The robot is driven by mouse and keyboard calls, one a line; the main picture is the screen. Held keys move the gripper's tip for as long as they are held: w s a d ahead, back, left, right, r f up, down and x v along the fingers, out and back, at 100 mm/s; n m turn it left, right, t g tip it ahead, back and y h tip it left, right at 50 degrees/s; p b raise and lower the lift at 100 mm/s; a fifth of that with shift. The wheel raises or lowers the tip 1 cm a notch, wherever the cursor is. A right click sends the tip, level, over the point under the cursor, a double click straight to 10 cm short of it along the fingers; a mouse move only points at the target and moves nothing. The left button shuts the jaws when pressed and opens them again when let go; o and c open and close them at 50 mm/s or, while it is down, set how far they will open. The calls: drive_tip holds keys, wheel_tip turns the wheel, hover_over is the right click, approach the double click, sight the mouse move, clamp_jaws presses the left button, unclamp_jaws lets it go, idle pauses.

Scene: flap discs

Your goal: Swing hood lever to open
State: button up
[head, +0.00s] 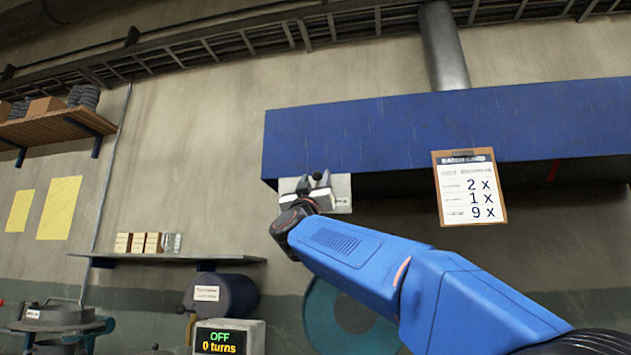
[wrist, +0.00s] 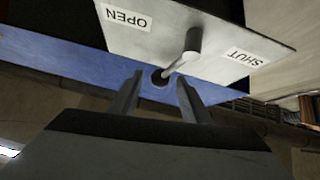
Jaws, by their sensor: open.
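The hood lever shows in the wrist view as a pale pivot post and thin arm (wrist: 176,67) ending in a dark round knob (wrist: 159,79). It is mounted on a white plate (wrist: 165,30) with OPEN and SHUT labels, upside down in this view. In the head view the plate (head: 342,186) sits at the left lower edge of the blue hood (head: 400,130), partly hidden by my gripper. My gripper (wrist: 157,77) is open, with the knob between or just beyond its fingertips; contact cannot be told. It also shows in the head view (head: 320,182).
A clipboard (head: 470,188) hangs on the hood front to the right. A shelf with small boxes (head: 150,243) is at left. Below stand a dark drum (head: 220,295), a teal wheel (head: 345,318) and a display reading OFF, 0 turns (head: 226,341).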

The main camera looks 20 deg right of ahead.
clamp_jaws()
drive_tip(key=shift+d+m+g+h, duration=0.1)
drive_tip(key=shift+m+g+h, duration=0.4)
drive_tip(key=shift+h, duration=0.1)
drive_tip(key=shift+s+d+f+m+g+h, duration=0.35)
drive_tip(key=shift+m+g+h, duration=0.5)
drive_tip(key=shift+m+g, duration=0.9)
drive_tip(key=shift+s+d+f+m+g+h, duration=0.2)
drive_tip(key=shift+d+m+g+h, duration=0.2)
drive_tip(key=shift+m+g+h, duration=1.2)
drive_tip(key=shift+s+d+f+m+g+h, duration=0.15)
drive_tip(key=shift+s+d+f+m+g, duration=0.2)
drive_tip(key=shift+m+g, duration=1.45)
drive_tip(key=shift+d+m+t, duration=0.1)
drive_tip(key=shift+m+t, duration=0.55)
drive_tip(key=shift+m, duration=0.2)
unclamp_jaws()
